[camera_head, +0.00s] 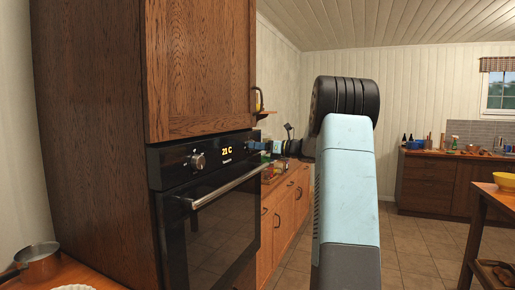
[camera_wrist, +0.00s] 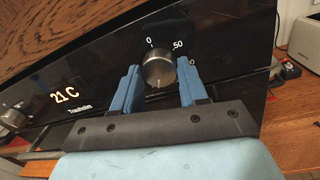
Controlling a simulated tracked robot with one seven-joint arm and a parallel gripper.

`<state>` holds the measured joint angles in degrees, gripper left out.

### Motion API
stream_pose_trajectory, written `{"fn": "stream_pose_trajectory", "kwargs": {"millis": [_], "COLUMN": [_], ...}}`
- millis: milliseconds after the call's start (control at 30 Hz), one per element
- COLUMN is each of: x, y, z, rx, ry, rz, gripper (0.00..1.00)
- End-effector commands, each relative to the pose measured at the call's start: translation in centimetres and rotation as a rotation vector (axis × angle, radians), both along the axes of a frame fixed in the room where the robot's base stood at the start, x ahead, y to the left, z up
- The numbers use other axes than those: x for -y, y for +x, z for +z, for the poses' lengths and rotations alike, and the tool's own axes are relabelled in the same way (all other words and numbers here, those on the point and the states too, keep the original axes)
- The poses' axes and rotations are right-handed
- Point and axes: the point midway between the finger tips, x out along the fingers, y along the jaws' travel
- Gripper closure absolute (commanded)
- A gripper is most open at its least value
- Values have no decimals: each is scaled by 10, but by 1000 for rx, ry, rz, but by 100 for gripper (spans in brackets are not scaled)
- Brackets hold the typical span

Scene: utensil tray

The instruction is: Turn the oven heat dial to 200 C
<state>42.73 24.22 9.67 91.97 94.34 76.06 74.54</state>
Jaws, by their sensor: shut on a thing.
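The oven (camera_head: 222,215) is black and built into a brown wooden cabinet. Its heat dial (camera_wrist: 158,72) is a round silver knob at the right of the panel, with the marks 0 and 50 visible above it. My gripper (camera_wrist: 158,64) has its blue fingers shut on the dial, one on each side. In the head view my gripper (camera_head: 257,146) reaches the panel from the right and hides the dial. The display (camera_wrist: 64,94) reads 21 C. I cannot tell where the dial's pointer stands, and my gripper hides other marks.
A second silver knob (camera_head: 197,161) sits left of the display. The oven door's handle (camera_head: 228,186) sticks out below the panel. A copper pan (camera_head: 38,262) stands on the counter at lower left. A wooden table (camera_head: 490,205) stands at the right. The floor between is clear.

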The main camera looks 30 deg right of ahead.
Motion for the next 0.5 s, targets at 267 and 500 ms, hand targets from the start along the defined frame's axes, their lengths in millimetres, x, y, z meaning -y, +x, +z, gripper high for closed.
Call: {"fn": "stream_pose_trajectory", "kwargs": {"millis": [267, 500], "x": [1, 1], "y": [0, 0], "z": [-4, -3], "rx": [-66, -81], "ry": [79, 98], "rz": [-2, -1], "gripper": [88, 88]}}
